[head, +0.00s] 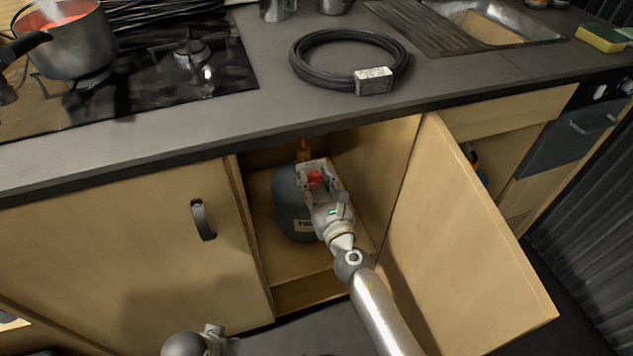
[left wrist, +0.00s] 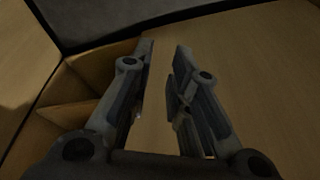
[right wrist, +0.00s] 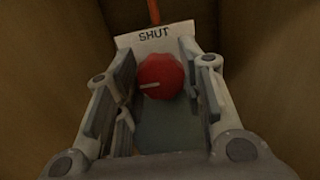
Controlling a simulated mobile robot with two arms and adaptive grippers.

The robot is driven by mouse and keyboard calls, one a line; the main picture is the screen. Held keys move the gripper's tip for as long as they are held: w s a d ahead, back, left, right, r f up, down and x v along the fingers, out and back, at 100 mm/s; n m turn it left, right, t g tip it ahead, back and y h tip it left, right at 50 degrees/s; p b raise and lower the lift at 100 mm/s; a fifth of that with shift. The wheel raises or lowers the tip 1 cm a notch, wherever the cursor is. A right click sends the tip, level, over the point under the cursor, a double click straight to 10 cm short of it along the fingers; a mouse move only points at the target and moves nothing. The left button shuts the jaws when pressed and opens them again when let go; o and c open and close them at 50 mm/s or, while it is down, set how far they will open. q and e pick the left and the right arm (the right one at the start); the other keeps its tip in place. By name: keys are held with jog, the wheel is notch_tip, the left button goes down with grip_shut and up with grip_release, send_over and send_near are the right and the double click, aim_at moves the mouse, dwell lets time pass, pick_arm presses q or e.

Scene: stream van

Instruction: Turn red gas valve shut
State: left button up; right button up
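The red valve knob (head: 315,180) sits on top of a grey gas bottle (head: 288,205) inside the open cupboard. In the right wrist view the red knob (right wrist: 160,77) has a white pointer line aimed to the left, below a white plate (right wrist: 154,36) marked SHUT. My right gripper (head: 314,172) reaches into the cupboard, its fingers on either side of the knob. In the right wrist view the gripper (right wrist: 158,85) is open, with a gap visible left of the knob. My left gripper (left wrist: 160,55) is open and empty, low in front of the cupboards.
The open cupboard door (head: 460,240) stands right of my right arm. The worktop edge (head: 230,148) overhangs the opening. A closed door with a dark handle (head: 203,220) is on the left. An orange hose (right wrist: 153,12) rises behind the plate. A coiled black cable (head: 325,75) lies on the worktop.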

jog(key=c, duration=0.3)
jog(key=shift+c, duration=0.2)
